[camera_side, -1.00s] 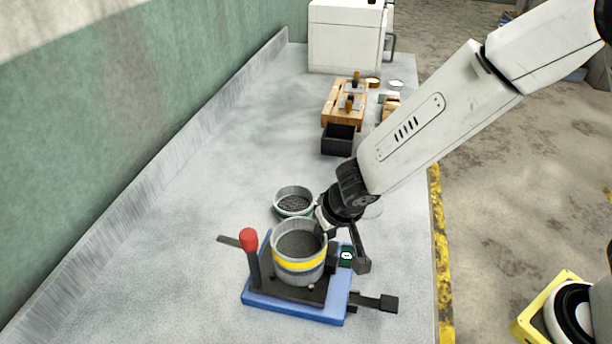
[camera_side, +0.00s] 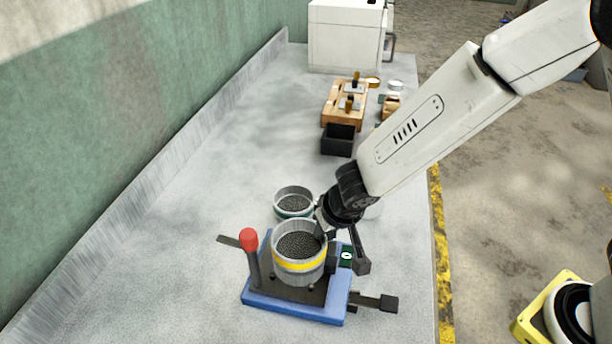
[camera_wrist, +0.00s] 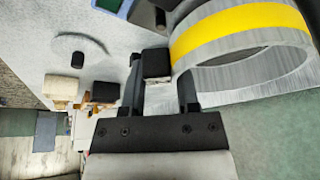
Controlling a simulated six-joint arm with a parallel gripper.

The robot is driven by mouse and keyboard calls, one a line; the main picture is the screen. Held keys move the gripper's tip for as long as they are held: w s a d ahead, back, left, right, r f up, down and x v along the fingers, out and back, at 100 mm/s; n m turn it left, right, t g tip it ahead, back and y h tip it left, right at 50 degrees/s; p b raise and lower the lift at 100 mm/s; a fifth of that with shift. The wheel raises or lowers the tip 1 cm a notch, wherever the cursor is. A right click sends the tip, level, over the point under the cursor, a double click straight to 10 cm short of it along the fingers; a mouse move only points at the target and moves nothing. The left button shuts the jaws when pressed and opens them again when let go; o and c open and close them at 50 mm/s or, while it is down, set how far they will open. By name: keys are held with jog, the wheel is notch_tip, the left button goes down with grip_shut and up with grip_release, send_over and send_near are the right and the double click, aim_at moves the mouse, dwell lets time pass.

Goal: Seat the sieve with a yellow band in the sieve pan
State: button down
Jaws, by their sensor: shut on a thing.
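The yellow-banded sieve (camera_side: 300,265) is a grey metal ring with dark grains showing inside. In the side view it is over the dark plate of a blue-based stand, looking upright. Its yellow band also shows at the upper right of the wrist view (camera_wrist: 240,27). My gripper (camera_side: 325,230) is at the sieve's right rim, shut on its wall. The fingers show beside the sieve in the wrist view (camera_wrist: 160,75). The sieve's underside is hidden, so I cannot tell whether it touches anything below. I cannot make out a separate sieve pan with certainty.
The blue stand (camera_side: 295,308) has a red-knobbed lever (camera_side: 249,238) at left and a dark handle at right. A green-banded round vessel (camera_side: 293,212) with grains stands close behind the sieve. A black box (camera_side: 338,142) and wooden rack (camera_side: 345,100) are farther back. The bench's left side is clear.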

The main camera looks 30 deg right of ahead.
jog(key=shift+f, duration=0.6)
dwell(0.6)
jog(key=shift+c, duration=1.3)
grip_release()
jog(key=shift+o, duration=0.2)
jog(key=shift+o, duration=1.1)
jog(key=shift+r, duration=0.1)
jog(key=shift+r, duration=3.4)
